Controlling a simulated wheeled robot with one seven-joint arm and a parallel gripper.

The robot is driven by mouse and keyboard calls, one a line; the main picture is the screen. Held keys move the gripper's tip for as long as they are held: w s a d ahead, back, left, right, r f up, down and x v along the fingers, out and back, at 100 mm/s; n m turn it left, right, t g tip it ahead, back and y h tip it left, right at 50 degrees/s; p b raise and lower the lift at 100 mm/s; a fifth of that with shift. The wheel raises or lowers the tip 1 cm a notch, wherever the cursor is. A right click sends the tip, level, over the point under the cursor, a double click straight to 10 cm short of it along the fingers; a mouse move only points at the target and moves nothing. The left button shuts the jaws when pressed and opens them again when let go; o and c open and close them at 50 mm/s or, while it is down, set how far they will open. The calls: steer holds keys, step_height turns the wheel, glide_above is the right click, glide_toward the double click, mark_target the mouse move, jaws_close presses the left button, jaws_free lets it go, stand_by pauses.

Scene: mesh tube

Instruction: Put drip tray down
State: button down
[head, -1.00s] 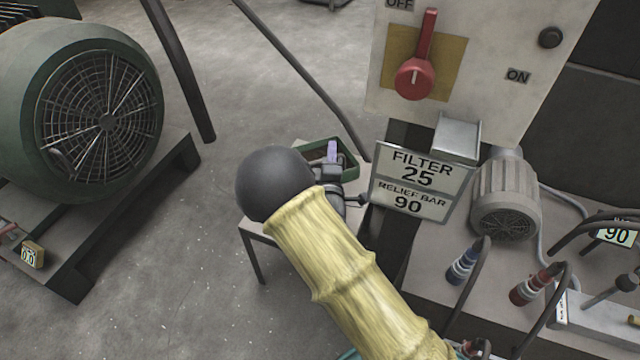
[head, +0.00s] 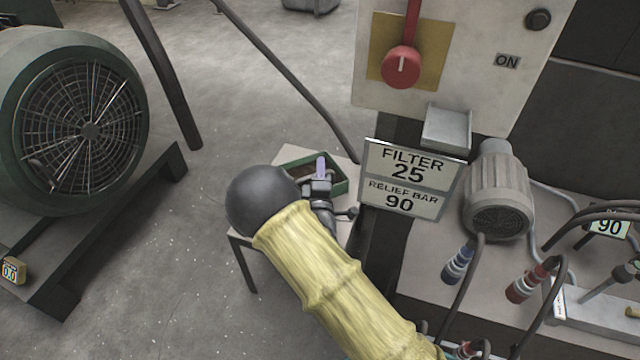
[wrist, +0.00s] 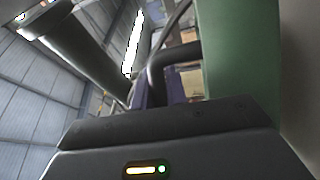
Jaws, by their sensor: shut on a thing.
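The drip tray is a shallow green box (head: 341,187) with a brownish inside, seen in the head view over a small light table (head: 284,154). My gripper (head: 321,170) is shut on the tray, with a purple finger showing at its inside. My dark wrist ball and yellow-sleeved arm hide the tray's near left part. I cannot tell whether the tray's underside touches the table. In the wrist view, a large green surface (wrist: 240,55), apparently the tray, fills the upper right beside the purple fingers (wrist: 158,92).
A filter sign (head: 412,180) stands close to the right of the tray. A grey motor (head: 498,200) and hoses lie farther right, under a switch panel (head: 455,50). A big green fan-cooled motor (head: 75,120) stands at the left. Open floor lies between it and the table.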

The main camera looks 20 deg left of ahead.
step_height(320, 180, down, 5)
steer(key=b, duration=0.2)
steer(key=shift+b, duration=0.3)
steer(key=c, duration=1.4)
jaws_free()
steer(key=p+v, duration=0.3)
steer(key=v, duration=0.9)
